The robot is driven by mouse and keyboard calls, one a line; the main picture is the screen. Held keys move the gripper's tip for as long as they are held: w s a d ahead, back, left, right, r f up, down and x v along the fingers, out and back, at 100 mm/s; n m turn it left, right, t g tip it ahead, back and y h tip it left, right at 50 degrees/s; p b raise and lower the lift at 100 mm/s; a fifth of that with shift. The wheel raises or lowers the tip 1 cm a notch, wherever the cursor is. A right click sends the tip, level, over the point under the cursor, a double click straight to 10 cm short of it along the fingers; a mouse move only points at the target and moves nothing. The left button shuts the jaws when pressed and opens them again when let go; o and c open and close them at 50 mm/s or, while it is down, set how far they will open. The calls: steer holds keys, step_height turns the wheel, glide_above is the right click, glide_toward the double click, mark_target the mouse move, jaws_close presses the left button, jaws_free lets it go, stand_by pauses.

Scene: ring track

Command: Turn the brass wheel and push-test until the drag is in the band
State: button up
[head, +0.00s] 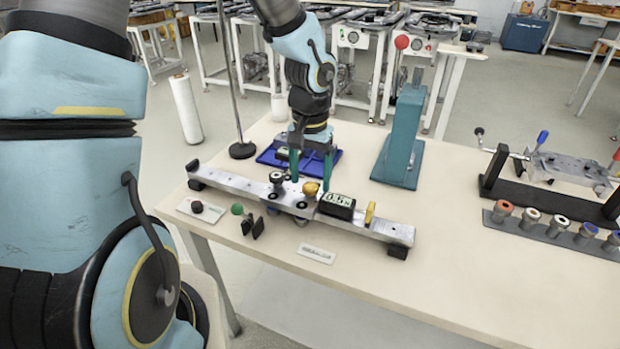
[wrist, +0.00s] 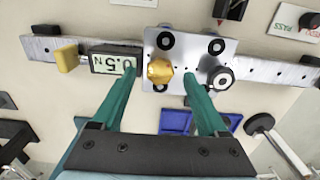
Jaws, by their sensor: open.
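The brass wheel (head: 310,188) is a small gold knob on the carriage plate (wrist: 205,52) of a long grey rail (head: 237,184). In the wrist view the wheel (wrist: 159,71) lies between my fingertips, with a gap on both sides. My gripper (head: 310,183) points down over the carriage with its two green fingers open. A black force gauge (head: 338,206) on the rail, right of the wheel, shows about 0.5 N. A yellow block (head: 369,213) stands beyond the gauge. A black-and-white round knob (wrist: 220,79) is on the carriage's other side.
A blue tray (head: 272,155) lies behind the rail. A teal press (head: 403,135) stands right of it. A black fixture (head: 500,175) and several capped cylinders (head: 531,218) are at the right.

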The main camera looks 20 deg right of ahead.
steer(key=shift+f, duration=0.55)
jaws_close()
